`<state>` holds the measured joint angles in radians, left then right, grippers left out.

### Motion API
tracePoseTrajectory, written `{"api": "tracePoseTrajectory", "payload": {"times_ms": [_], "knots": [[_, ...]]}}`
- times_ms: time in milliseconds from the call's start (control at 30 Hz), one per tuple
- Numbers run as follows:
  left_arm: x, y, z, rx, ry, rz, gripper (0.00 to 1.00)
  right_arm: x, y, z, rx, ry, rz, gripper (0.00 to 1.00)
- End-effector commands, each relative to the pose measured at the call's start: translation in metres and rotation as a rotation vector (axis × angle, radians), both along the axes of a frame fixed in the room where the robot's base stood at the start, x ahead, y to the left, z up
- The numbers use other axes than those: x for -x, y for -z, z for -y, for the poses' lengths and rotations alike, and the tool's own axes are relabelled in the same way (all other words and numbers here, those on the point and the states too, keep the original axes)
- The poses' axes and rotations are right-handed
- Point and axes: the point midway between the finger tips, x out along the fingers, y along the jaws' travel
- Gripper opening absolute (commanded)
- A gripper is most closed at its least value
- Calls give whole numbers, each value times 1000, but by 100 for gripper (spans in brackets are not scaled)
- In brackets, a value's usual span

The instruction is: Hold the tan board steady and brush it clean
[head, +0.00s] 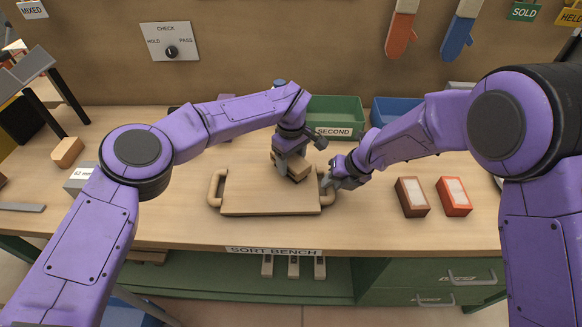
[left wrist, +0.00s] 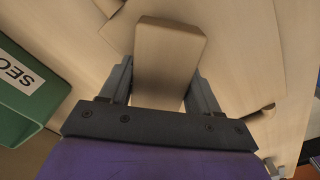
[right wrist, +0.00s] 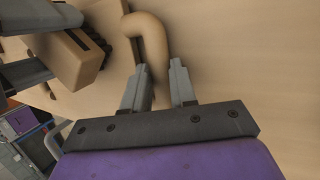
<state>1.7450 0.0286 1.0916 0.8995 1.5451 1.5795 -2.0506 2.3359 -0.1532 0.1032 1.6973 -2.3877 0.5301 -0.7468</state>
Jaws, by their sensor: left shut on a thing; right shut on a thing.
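The tan board (head: 248,192) lies flat on the bench, with a curved handle at each end. My left gripper (head: 290,158) is shut on a tan brush (head: 294,170) over the right part of the board. The brush's block (left wrist: 168,55) shows between its fingers in the left wrist view. Dark bristles show under the brush (right wrist: 75,65) in the right wrist view; I cannot tell whether they touch the board. My right gripper (head: 334,182) is shut on the board's right handle (right wrist: 150,45).
A dark brown brick (head: 411,197) and a red brick (head: 453,196) lie right of the board. A green SECOND bin (head: 336,113) and a blue bin (head: 397,110) stand behind. A tan block (head: 66,152) lies far left. The bench front (head: 200,225) is clear.

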Motion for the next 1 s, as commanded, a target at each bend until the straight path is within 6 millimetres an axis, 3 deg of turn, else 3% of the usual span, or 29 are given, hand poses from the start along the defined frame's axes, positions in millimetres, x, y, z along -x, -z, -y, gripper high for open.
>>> {"api": "tracePoseTrajectory", "payload": {"times_ms": [133,233,800,1000], "knots": [[-7,-2,0,1,0,1,33,0,0,0,0,-1,-1,7],[-8,-26,0,1,0,4,33,0,0,0,0,-1,-1,7],[-7,-74,0,1,-1,1,33,0,0,0,0,-1,0,7],[-7,-82,0,1,1,1,33,0,0,0,1,-1,0,7]]}}
